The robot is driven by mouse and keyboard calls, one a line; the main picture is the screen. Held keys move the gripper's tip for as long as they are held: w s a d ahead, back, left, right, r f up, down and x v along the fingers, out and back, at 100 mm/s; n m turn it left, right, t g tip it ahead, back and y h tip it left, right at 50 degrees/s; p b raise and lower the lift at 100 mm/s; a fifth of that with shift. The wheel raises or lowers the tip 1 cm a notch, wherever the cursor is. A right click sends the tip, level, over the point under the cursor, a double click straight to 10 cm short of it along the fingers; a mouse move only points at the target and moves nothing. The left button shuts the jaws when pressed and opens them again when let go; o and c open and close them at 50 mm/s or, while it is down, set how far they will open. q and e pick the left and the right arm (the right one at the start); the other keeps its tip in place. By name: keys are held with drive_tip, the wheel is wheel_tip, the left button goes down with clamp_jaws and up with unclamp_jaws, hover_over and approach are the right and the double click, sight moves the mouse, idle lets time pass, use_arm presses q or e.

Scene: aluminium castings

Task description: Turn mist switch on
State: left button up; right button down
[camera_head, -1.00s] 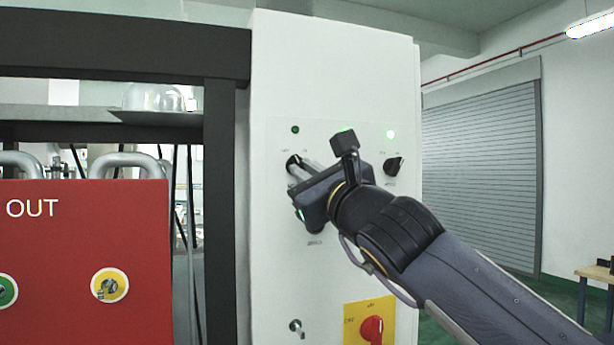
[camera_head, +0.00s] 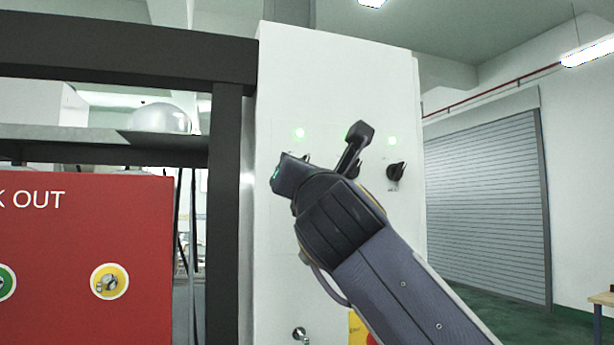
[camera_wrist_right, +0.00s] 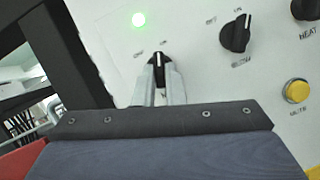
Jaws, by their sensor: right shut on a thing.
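A black rotary knob (camera_wrist_right: 160,66) on the white panel is between the two fingers of my right gripper (camera_wrist_right: 160,82), which is shut on it. Its label is mostly hidden by the fingers, so I cannot read which switch it is. The green lamp (camera_wrist_right: 139,20) above this knob is lit. My left gripper is not in view.
More black knobs sit to the right, one (camera_wrist_right: 235,34) unlit-pointer style beside the held one and the HEAT knob (camera_wrist_right: 304,8) farther on. A yellow button (camera_wrist_right: 297,91) is below. A red board (camera_head: 85,250) and dark frame (camera_head: 226,200) stand left of the white cabinet (camera_head: 275,270).

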drive_tip(key=shift+r+m+h, duration=0.1)
drive_tip(key=shift+m+h, duration=0.7)
drive_tip(key=shift+m, duration=0.6)
drive_tip(key=c, duration=1.5)
unclamp_jaws()
drive_tip(key=shift+a, duration=0.1)
drive_tip(key=b+v, duration=0.4)
drive_tip(key=v, duration=0.3)
drive_tip(key=shift+s, duration=0.3)
